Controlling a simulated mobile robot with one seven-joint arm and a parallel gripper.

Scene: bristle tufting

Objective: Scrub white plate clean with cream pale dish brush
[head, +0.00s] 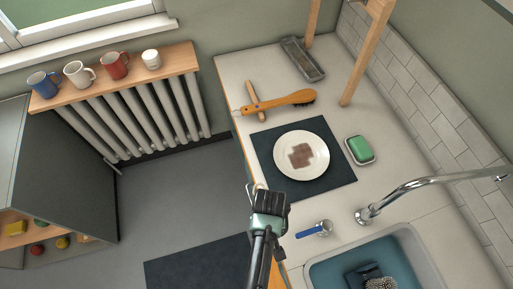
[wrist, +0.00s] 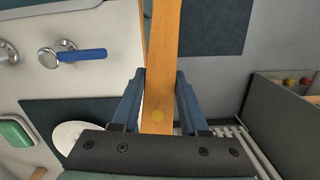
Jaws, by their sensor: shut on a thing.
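The white plate (head: 313,164) lies on a dark mat (head: 333,192) on the counter, with a brown stain (head: 301,154) on its middle. Part of the plate shows at the lower left of the wrist view (wrist: 72,133). My gripper (head: 266,192) is above the counter's front edge, just short of the mat and apart from the plate. In the wrist view my gripper (wrist: 158,95) is shut on a flat orange wooden handle (wrist: 160,70) with a yellow dot. Its far end runs out of the picture, so its bristles and their colour are hidden.
Behind the mat lie another orange-handled brush with dark bristles (head: 282,101) and a crossing wooden stick (head: 253,91). A green sponge in a dish (head: 360,149) is right of the mat. A blue-handled item (head: 316,229), a tap (head: 400,190) and the sink (head: 415,240) are nearer.

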